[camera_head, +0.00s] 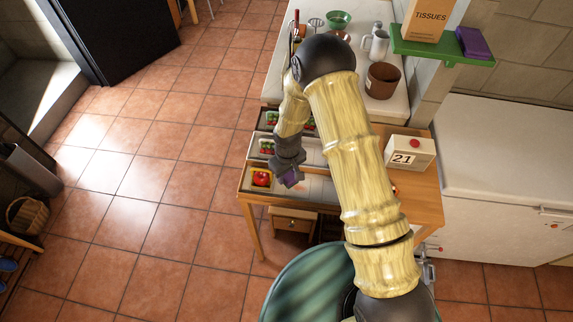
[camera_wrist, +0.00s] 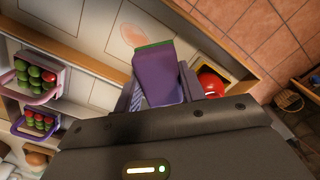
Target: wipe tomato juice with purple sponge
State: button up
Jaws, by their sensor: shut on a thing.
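My gripper (camera_head: 291,175) is shut on the purple sponge (camera_wrist: 160,78), which has a green layer along its far edge. In the head view only a bit of the sponge (camera_head: 290,177) shows under the gripper. It is over the front part of the wooden table (camera_head: 421,205). A faint reddish stain (camera_wrist: 133,35), likely the tomato juice, lies on the pale surface just beyond the sponge in the wrist view. I cannot tell whether the sponge touches the surface. A red tomato (camera_head: 261,179) sits in a tray at the table's left corner, beside the gripper.
Small baskets of red and green produce (camera_wrist: 40,76) stand further back. A brown pot (camera_head: 382,81) stands on the counter behind. A green shelf (camera_head: 436,49) holds a tissue box (camera_head: 430,16) and a folded purple item (camera_head: 474,42).

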jog(key=shift+r+p, duration=0.95)
jog(key=shift+r, duration=0.9)
jog(key=shift+f, duration=0.1)
